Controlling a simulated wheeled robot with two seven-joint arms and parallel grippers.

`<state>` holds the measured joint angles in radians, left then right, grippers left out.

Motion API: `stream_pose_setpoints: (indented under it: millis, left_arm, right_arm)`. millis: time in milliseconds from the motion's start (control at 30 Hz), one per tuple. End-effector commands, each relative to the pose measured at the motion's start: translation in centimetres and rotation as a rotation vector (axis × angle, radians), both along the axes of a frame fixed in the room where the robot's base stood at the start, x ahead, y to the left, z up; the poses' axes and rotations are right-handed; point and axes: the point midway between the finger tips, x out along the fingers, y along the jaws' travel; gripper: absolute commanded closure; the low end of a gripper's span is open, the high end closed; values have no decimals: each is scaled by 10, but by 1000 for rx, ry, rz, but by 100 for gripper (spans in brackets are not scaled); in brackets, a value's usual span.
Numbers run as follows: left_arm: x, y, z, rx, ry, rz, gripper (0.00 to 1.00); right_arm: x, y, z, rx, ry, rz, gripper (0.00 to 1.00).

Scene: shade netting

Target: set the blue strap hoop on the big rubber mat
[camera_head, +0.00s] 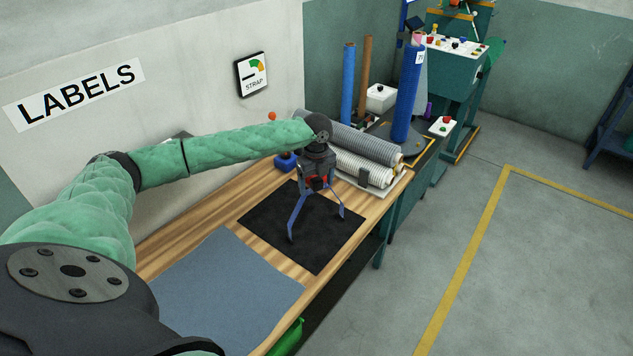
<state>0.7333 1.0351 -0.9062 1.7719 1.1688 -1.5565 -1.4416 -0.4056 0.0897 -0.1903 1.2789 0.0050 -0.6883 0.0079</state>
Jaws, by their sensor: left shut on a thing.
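My left gripper (317,184) reaches over the bench and points down, shut on the top of the blue strap hoop (298,214). The hoop shows as two thin blue legs spreading downward, with the top partly hidden by the gripper. Its legs are over a black mat (275,222); I cannot tell whether the feet touch it. A larger blue-grey mat (225,285) lies nearer on the same bench, partly covered by my arm. I cannot tell from looks alone which of the two is rubber. My right gripper is not in view.
Grey and white rolls (365,165) lie behind the gripper, with a small blue object (285,161) to its left. A blue upright roll (407,95) and blue tube (348,85) stand at the back. The wooden bench's (333,270) right edge is close to the black mat.

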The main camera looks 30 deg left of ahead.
Motion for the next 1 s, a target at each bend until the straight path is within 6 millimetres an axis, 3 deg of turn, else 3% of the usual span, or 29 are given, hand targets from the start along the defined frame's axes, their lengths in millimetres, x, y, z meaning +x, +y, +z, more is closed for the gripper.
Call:
stream_pose_setpoints:
  millis: [33, 133, 533, 1000]
  left_arm:
    - [0, 0, 0, 0, 0, 0, 16]
    - [0, 0, 0, 0, 0, 0, 0]
    - [0, 0, 9, 0, 0, 0, 0]
    - [1, 0, 86, 0, -3, 0, 0]
  right_arm:
    - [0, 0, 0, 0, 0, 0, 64]
    - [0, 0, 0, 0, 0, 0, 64]
    - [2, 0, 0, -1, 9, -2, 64]
    - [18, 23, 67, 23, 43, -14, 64]
